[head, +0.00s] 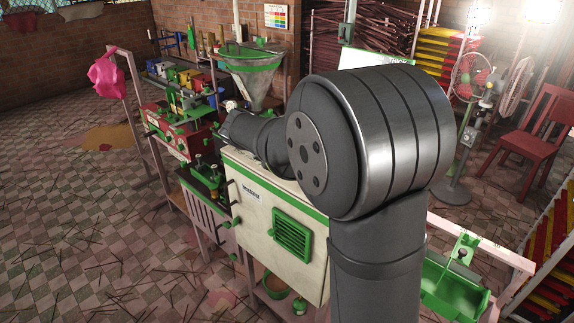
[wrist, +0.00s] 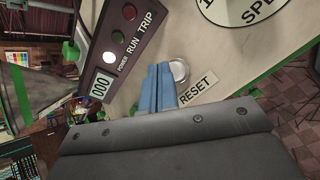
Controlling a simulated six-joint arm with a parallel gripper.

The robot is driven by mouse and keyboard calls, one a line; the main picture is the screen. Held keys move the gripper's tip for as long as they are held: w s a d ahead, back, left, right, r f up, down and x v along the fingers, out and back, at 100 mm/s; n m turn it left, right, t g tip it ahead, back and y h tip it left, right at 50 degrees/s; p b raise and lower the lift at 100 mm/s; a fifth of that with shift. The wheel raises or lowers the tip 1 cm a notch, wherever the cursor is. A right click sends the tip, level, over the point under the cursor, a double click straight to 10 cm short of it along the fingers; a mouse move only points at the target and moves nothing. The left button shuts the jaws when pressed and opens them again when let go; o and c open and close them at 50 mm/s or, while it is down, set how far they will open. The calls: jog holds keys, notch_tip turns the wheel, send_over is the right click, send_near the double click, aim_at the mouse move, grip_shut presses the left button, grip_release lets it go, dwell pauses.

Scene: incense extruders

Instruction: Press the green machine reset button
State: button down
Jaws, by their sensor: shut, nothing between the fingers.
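The green-trimmed machine (head: 255,205) is a cream cabinet with a green vent in the head view. Its panel fills much of the wrist view. A small round button with a pale, silvery face (wrist: 180,70) sits above the RESET label (wrist: 197,89); its face does not look clearly green. My gripper (wrist: 162,70) has two blue fingers shut together and empty. The tips lie just left of the button in the wrist view and partly overlap its edge. I cannot tell whether they touch it. In the head view my arm hides the panel and button.
A dark strip (wrist: 122,38) beside the fingers carries POWER, RUN and TRIP lamps; the POWER lamp is lit white. A 000 counter (wrist: 98,87) sits at its end. A large dial (wrist: 240,8) is at the top. A hopper (head: 250,75) stands behind the machine.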

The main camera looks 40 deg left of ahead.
jog(key=shift+r, duration=0.35)
jog(key=shift+r, duration=2.5)
notch_tip(320, 180, up, 4)
jog(key=shift+f, duration=0.1)
jog(key=shift+f, duration=0.15)
